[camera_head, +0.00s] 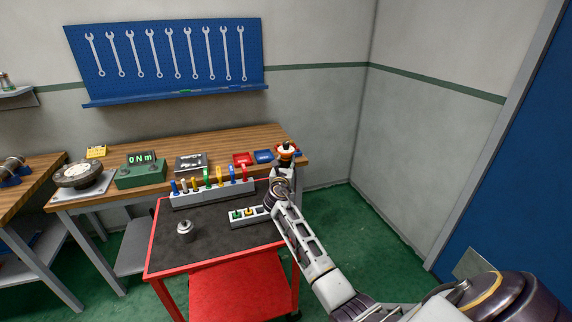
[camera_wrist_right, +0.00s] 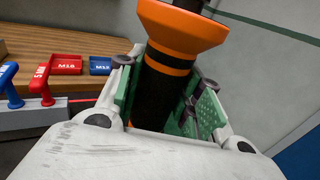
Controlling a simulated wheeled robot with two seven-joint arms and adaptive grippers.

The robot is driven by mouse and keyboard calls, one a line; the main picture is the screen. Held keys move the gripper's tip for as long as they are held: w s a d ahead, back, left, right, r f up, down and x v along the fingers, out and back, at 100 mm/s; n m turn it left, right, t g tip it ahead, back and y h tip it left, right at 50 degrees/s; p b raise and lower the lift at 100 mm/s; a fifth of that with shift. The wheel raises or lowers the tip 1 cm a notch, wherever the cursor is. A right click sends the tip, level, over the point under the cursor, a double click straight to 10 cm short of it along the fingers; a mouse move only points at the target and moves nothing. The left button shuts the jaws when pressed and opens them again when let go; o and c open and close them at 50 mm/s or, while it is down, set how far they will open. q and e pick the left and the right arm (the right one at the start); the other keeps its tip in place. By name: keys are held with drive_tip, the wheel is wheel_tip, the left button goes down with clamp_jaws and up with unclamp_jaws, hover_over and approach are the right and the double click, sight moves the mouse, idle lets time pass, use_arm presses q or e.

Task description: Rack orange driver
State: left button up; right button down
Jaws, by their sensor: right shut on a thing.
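My right gripper (camera_head: 285,168) is shut on the black shaft or grip of the orange driver (camera_head: 287,149), held up above the far right corner of the red cart. In the right wrist view, the driver (camera_wrist_right: 180,35) has a wide orange collar and an orange band on a black body. It stands a little tilted between the green finger pads of the gripper (camera_wrist_right: 160,105). A grey rack (camera_head: 212,196) with several coloured handles stands on the cart. A smaller grey rack (camera_head: 238,222) with green and yellow pieces is partly hidden by my right arm. My left gripper is out of view.
A round metal part (camera_head: 185,228) stands on the black cart top (camera_head: 215,236). The wooden bench (camera_head: 225,141) behind holds a red tray (camera_head: 242,158), a blue tray (camera_head: 263,156) and a green torque meter (camera_head: 141,174). Wrenches hang on a blue wall board (camera_head: 170,75).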

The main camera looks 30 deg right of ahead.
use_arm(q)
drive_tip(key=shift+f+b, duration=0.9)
use_arm(e)
drive_tip(key=shift+f, duration=1.25)
idle(1.6)
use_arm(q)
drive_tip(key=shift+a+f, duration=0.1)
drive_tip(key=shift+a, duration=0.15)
use_arm(e)
drive_tip(key=shift+f, duration=0.2)
use_arm(q)
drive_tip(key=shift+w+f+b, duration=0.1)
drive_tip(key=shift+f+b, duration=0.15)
drive_tip(key=shift+b, duration=0.1)
use_arm(e)
drive_tip(key=shift+f, duration=0.4)
idle(0.4)
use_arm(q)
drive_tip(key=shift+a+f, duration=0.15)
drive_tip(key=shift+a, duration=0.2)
use_arm(e)
drive_tip(key=shift+f, duration=0.2)
use_arm(q)
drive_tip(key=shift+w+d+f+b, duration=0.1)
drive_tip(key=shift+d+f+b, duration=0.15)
drive_tip(key=shift+b, duration=0.15)
use_arm(e)
drive_tip(key=shift+f, duration=0.45)
idle(0.3)
